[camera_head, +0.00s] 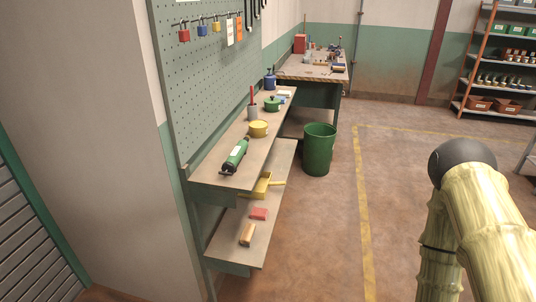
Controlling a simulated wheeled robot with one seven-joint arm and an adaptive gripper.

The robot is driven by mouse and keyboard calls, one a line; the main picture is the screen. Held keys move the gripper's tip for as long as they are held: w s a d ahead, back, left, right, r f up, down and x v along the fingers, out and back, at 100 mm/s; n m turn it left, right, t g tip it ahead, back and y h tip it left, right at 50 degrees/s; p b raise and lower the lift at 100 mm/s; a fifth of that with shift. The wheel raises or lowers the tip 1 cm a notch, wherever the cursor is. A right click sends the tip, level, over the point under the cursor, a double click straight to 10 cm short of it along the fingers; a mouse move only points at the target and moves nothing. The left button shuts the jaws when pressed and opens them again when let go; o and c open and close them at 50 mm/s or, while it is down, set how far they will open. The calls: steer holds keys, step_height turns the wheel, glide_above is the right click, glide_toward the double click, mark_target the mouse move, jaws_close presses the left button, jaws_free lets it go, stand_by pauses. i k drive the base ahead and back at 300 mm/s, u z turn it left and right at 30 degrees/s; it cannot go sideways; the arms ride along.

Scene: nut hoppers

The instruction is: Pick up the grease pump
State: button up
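A green cylindrical tool with a white label and dark ends, which looks like the grease pump (236,155), lies on its side near the front end of the upper shelf (209,172). It points away from me, along the shelf. Nothing touches it from above. My pale yellow arm with a dark rounded joint shows at the lower right, well apart from the shelf. My gripper is not in view, so its state does not show.
A yellow tin (258,129), a green pot (272,104) and a blue can (270,79) stand farther along the shelf. A pegboard (205,85) rises behind it. A green bin (318,150) stands beyond. The floor right of the shelf is clear.

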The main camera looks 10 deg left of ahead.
mark_target(229, 166)
steer(key=z, duration=0.1)
steer(key=i, duration=0.1)
steer(key=u, duration=0.9)
